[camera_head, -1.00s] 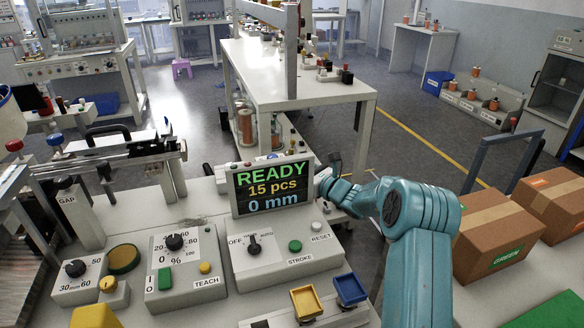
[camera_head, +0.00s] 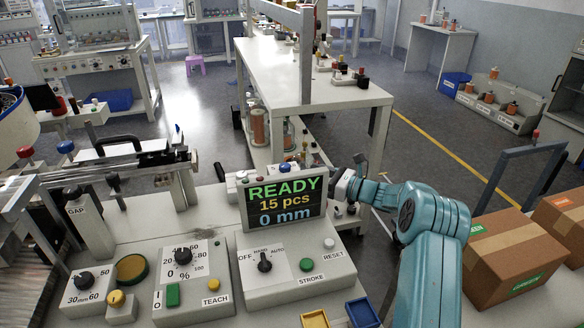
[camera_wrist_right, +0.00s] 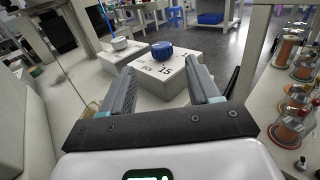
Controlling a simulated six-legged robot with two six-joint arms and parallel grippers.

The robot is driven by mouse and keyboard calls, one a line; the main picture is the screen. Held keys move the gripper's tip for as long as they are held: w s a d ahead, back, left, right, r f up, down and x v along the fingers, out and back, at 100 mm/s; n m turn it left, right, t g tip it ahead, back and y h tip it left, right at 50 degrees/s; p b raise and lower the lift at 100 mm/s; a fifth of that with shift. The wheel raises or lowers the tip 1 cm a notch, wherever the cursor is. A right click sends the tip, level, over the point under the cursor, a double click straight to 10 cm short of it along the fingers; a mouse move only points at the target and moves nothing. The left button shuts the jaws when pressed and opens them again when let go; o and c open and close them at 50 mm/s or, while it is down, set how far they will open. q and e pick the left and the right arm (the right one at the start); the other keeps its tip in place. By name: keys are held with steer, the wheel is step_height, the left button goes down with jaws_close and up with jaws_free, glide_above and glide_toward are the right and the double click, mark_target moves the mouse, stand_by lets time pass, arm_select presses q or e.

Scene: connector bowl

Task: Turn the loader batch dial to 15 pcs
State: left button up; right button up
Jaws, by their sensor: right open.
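The blue batch dial (camera_wrist_right: 163,48) sits on a pale box printed with "PCS" and "15", seen in the right wrist view. The "15" mark is on the near side of the dial. My right gripper (camera_wrist_right: 160,77) is open and empty, with the dial beyond its fingertips and between them in the picture, apart from it. In the head view, the display (camera_head: 284,205) reads "READY", "15 pcs" and "0 mm". My left gripper is out of view.
A second box with a pale round knob (camera_wrist_right: 119,43) stands left of the dial. Glass-covered copper spools (camera_wrist_right: 290,128) stand at the right. In the head view, control boxes with a HAND/AUTO knob (camera_head: 264,262) fill the front, and cardboard boxes (camera_head: 515,258) stand at the right.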

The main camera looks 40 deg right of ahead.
mark_target(289, 168)
steer(key=x, duration=0.7)
steer(key=shift+w, duration=0.15)
steer(key=shift+w+f, duration=0.15)
steer(key=shift+w, duration=0.1)
steer(key=c, duration=1)
steer(key=m+h+b, duration=0.1)
steer(key=b, duration=0.1)
steer(key=m+t+h+b, duration=0.1)
steer(key=h+b, duration=0.1)
steer(key=shift+a+f+h+b, duration=0.15)
steer(key=shift+a+h+b, duration=0.15)
steer(key=shift+a+b, duration=0.05)
steer(key=shift+c, duration=0.2)
steer(key=shift+r+m+h+b, duration=0.2)
steer(key=shift+m+h+b, duration=0.3)
steer(key=shift+h, duration=0.1)
steer(key=shift+r, duration=0.1)
